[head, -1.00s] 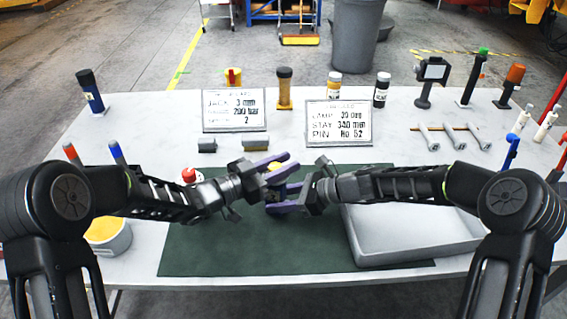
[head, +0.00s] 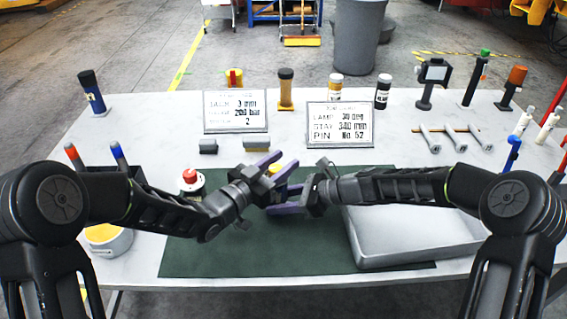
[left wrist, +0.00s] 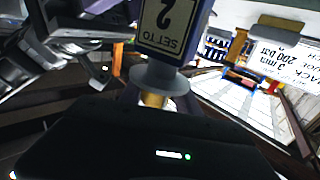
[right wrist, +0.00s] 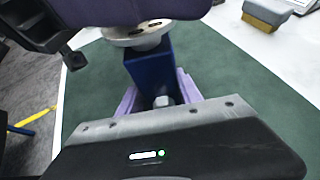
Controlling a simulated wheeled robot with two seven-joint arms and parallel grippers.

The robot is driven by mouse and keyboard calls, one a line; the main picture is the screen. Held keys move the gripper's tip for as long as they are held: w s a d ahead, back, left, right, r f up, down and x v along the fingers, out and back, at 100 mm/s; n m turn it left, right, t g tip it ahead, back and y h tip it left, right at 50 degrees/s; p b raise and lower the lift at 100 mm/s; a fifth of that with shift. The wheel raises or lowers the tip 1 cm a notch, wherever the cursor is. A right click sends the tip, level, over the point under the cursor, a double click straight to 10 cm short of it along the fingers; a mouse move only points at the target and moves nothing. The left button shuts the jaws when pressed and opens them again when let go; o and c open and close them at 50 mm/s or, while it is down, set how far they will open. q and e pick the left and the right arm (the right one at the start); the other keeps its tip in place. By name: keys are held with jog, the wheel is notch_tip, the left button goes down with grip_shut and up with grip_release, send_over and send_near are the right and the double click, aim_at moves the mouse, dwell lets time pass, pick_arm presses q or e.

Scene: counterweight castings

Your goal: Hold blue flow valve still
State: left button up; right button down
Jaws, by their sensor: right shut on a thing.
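The blue flow valve is between my two grippers above the green mat (head: 205,262). In the right wrist view its blue body (right wrist: 150,68) stands between the purple fingers of my right gripper (right wrist: 158,92), which is shut on it. In the left wrist view the blue body (left wrist: 172,30) carries a white "SET TO 2" label, with a grey flange and a yellow part (left wrist: 153,99) near my palm. In the head view my left gripper (head: 275,168) has purple fingers on either side of the yellow part. Whether they touch it is hidden.
A red-topped object (head: 190,177) stands close behind my left forearm. Two sign boards (head: 340,124) and several upright tools stand farther back. The mat's front left is clear.

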pick_arm(q)
jog(key=o, duration=0.4)
pick_arm(e)
jog(key=shift+s, duration=0.1)
pick_arm(q)
jog(key=shift+s, duration=0.15)
jog(key=v, duration=1.2)
pick_arm(e)
jog(key=c, duration=0.7)
grip_release()
jog(key=v, duration=1.2)
jog(key=shift+f, duration=0.1)
